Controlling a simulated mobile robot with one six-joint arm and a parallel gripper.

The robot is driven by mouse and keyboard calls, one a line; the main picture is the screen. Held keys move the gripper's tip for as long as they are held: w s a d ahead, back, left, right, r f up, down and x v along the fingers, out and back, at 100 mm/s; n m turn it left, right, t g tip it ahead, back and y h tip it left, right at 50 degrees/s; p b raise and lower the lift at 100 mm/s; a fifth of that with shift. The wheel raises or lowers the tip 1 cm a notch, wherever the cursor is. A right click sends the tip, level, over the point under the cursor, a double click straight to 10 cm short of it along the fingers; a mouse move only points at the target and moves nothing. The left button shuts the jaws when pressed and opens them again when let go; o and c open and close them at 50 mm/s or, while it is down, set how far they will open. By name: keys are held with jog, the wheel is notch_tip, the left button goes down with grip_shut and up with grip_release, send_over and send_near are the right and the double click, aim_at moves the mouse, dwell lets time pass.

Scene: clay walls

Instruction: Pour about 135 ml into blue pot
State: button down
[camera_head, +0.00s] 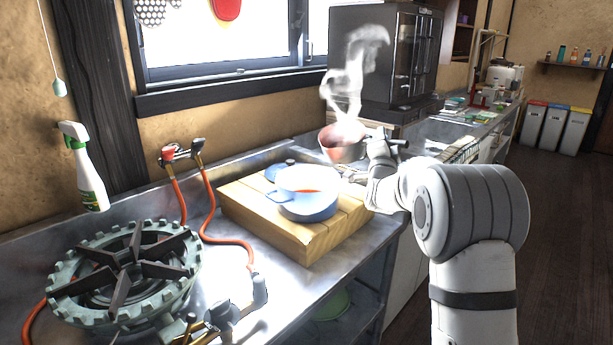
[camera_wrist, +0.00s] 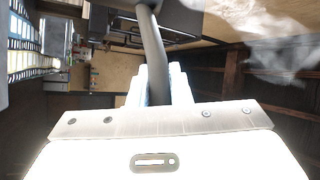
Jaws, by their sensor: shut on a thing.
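In the wrist view the dark handle (camera_wrist: 154,55) runs between my gripper's fingers (camera_wrist: 158,85); the pan's contents are hidden there.
The wooden block (camera_head: 300,242) sits on a steel counter. A small blue object (camera_head: 277,170) lies behind the pot. A gas burner (camera_head: 125,275) with orange hoses stands at the front left. A black machine (camera_head: 385,60) stands behind the pan. A spray bottle (camera_head: 84,168) is at the left wall.

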jog(key=shift+w+d+f+m+g+p, duration=0.4)
jog(key=shift+w+d+m+g+p, duration=0.25)
jog(key=shift+w+g+p, duration=0.2)
jog(key=shift+w+d+f+m+g+p, duration=0.35)
jog(key=shift+w+d+m+g+p, duration=0.3)
jog(key=shift+w+g+p, duration=0.2)
jog(key=shift+s, duration=0.1)
dwell(1.6)
